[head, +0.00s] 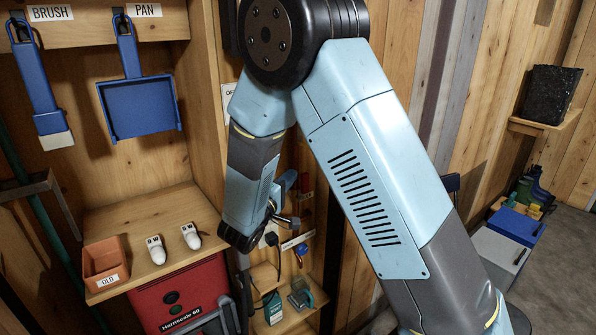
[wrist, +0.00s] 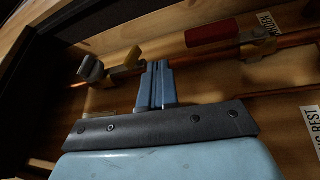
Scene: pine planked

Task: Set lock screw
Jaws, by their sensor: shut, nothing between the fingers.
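My gripper (wrist: 158,86) shows in the wrist view as two blue fingers pressed together, with nothing between them. A grey two-winged piece (wrist: 91,69) on a copper-coloured rod lies left of the fingertips, apart from them. I cannot tell whether it is the lock screw. A yellowish block (wrist: 128,63) sits on the same rod beside it. A red sleeve (wrist: 212,33) is on the rod to the upper right. In the head view my arm covers much of the middle, and I cannot make out the fingers clearly there.
A wooden shelf (head: 120,222) at left holds an orange tray (head: 103,262) marked OLD and two white pieces. A red Harnscale box (head: 185,292) stands below. A blue brush (head: 36,85) and pan (head: 140,105) hang above. Grey and blue boxes (head: 500,250) stand at right; some floor there is clear.

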